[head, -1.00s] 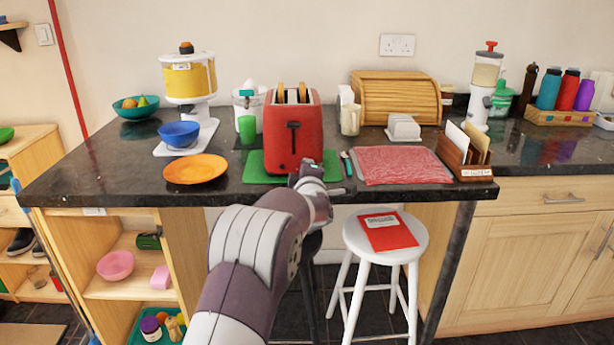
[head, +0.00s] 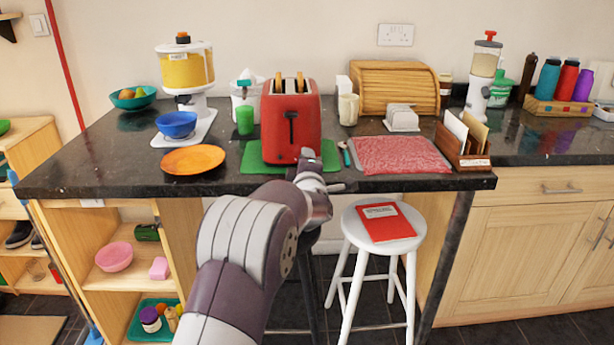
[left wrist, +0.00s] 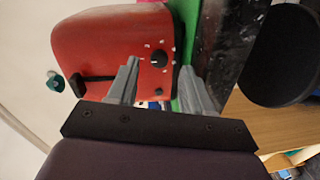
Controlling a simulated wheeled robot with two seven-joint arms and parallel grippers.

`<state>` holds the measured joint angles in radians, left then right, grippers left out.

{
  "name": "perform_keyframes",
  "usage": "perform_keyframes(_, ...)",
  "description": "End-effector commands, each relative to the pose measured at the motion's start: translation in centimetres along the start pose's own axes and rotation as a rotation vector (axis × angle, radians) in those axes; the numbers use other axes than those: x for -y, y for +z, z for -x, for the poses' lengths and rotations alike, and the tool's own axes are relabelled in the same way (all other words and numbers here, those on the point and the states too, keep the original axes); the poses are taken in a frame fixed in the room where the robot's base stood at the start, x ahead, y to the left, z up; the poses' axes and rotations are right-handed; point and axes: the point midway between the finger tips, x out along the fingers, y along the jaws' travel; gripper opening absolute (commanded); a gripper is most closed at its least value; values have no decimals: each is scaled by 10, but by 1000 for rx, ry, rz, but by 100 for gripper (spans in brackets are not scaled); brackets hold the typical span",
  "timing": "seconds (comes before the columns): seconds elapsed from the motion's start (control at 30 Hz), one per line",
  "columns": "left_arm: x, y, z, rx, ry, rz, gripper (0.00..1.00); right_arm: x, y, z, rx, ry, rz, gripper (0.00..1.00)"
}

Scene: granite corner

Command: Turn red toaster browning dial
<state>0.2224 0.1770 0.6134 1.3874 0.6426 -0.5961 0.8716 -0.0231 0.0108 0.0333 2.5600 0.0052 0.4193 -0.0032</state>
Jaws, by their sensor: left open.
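The red toaster (head: 291,130) stands on a green mat (head: 257,161) near the counter's front edge, with bread in its slots. In the left wrist view the toaster (left wrist: 112,45) lies sideways in the picture. Its black browning dial (left wrist: 158,58) has white marks around it. A smaller dark button (left wrist: 158,91) and the black lever (left wrist: 88,84) also show on its front. My left gripper (left wrist: 160,80) is open and empty, its fingers pointing at the toaster front around the dial. In the head view my left gripper (head: 322,168) is at the toaster's lower right front. My right gripper is not in view.
An orange plate (head: 193,160) and blue bowl (head: 176,124) are left of the toaster. A teal-handled utensil (head: 345,154) and pink place mat (head: 401,155) are at its right. A white stool (head: 384,231) stands below the counter edge (head: 100,187).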

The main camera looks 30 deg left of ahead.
Motion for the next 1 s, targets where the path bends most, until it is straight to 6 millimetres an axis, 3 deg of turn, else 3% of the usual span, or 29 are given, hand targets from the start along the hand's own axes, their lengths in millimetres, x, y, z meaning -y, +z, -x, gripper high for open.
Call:
perform_keyframes(0.2,-2,1,53,3,2,1,50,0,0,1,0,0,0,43)
perform_keyframes(0.4,-1,1,91,2,1,1,50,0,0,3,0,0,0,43)
perform_keyframes(0.57,0,0,101,1,1,2,50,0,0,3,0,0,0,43)
perform_keyframes(1.0,0,0,101,0,0,-1,50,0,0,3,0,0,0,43)
